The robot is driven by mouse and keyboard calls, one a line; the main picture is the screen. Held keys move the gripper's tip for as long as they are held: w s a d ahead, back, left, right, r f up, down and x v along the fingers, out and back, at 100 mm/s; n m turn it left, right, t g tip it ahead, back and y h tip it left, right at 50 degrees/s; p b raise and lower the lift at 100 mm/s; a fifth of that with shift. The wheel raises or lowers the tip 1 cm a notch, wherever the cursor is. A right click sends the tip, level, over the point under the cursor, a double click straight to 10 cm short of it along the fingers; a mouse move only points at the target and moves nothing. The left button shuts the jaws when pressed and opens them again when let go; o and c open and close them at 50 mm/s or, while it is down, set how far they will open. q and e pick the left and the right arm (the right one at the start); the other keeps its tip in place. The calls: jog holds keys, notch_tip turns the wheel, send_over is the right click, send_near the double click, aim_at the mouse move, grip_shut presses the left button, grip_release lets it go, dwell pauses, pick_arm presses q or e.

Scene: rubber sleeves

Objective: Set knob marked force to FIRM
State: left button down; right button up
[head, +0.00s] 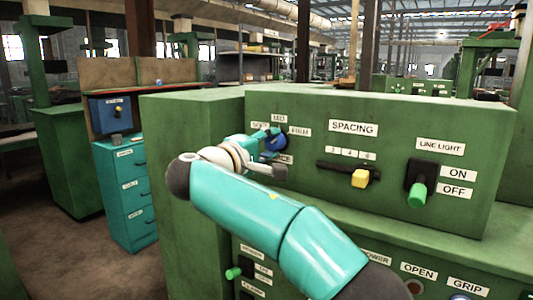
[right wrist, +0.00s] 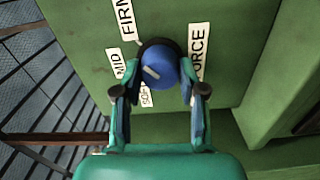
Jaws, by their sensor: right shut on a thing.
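The force knob (right wrist: 159,66) is round and blue with a white pointer line, on a green panel. In the right wrist view the pointer line slants to the lower left, roughly between the MID label (right wrist: 117,63) and the SOFT label (right wrist: 146,97). The FIRM label (right wrist: 125,18) is at the upper left and the FORCE label (right wrist: 198,50) at the right. My right gripper (right wrist: 159,80) is shut on the knob, one finger on each side. In the head view the knob (head: 275,143) is partly hidden by my right gripper (head: 266,142). My left gripper is not in view.
Right of the knob on the same green console are the spacing slider (head: 360,178) with a yellow handle and the line light lever (head: 417,192) with a green handle. A lower ledge (head: 450,240) juts out below. A teal drawer cabinet (head: 125,190) stands at the left.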

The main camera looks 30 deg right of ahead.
jog(key=shift+s+d+f+m, duration=0.1)
jog(key=shift+d+f+m, duration=0.05)
jog(key=shift+m, duration=0.55)
jog(key=shift+b, duration=0.3)
jog(key=o, duration=1.2)
jog(key=shift+c, duration=0.2)
jog(key=shift+a, duration=0.55)
jog(key=v, duration=1.1)
